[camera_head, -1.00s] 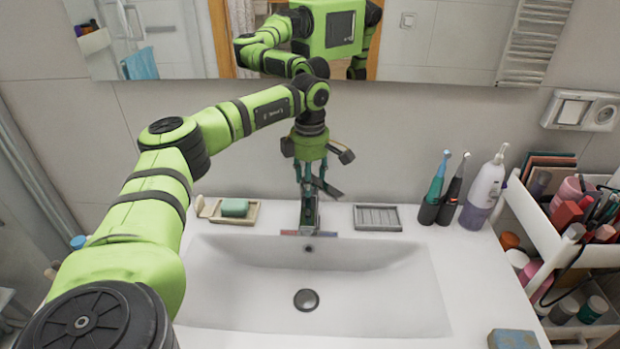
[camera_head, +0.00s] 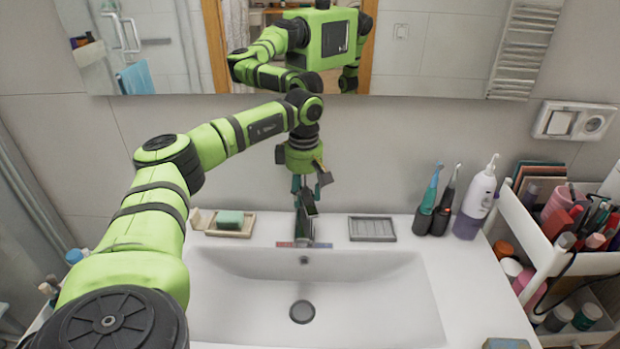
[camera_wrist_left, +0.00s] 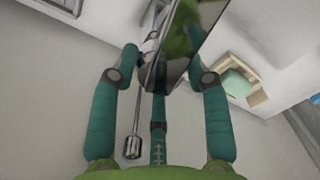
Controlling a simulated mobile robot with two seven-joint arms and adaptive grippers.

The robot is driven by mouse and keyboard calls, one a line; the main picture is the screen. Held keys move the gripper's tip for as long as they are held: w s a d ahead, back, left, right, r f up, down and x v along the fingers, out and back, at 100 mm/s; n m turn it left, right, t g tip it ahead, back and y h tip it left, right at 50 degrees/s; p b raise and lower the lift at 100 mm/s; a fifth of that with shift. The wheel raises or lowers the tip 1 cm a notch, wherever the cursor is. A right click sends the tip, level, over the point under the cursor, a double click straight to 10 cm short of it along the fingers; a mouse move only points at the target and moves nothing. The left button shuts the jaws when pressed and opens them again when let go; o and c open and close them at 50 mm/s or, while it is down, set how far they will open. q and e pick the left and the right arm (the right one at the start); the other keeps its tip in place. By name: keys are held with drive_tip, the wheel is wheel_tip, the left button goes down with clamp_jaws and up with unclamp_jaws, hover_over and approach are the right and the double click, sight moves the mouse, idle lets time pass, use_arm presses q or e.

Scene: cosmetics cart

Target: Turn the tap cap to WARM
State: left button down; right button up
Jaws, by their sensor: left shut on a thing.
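The tap (camera_head: 306,228) stands behind the basin, under my left gripper. A red and blue strip (camera_head: 287,244) lies at its base, red at the left and blue at the right. My left gripper (camera_head: 306,191) points down and is shut on the tap cap (camera_head: 304,205). In the left wrist view, the fingers of the left gripper (camera_wrist_left: 162,62) are on either side of the shiny cap (camera_wrist_left: 186,45). The cap sits at a slant between them. The gripper partly hides the cap, and I cannot read its exact setting. My right gripper is not in view.
The white basin (camera_head: 385,300) lies in front of the tap. A soap dish (camera_head: 245,232) with green soap is at the left, and a grey ribbed dish (camera_head: 372,228) at the right. Toothbrushes (camera_head: 430,190), a bottle (camera_head: 478,200) and a cosmetics cart (camera_head: 520,222) stand farther right.

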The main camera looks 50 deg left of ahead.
sight(306, 188)
use_arm(q)
drive_tip(key=shift+d, duration=0.1)
drive_tip(key=c, duration=0.6)
unclamp_jaws()
wheel_tip(306, 188, up, 12)
drive_tip(key=shift+c, duration=0.4)
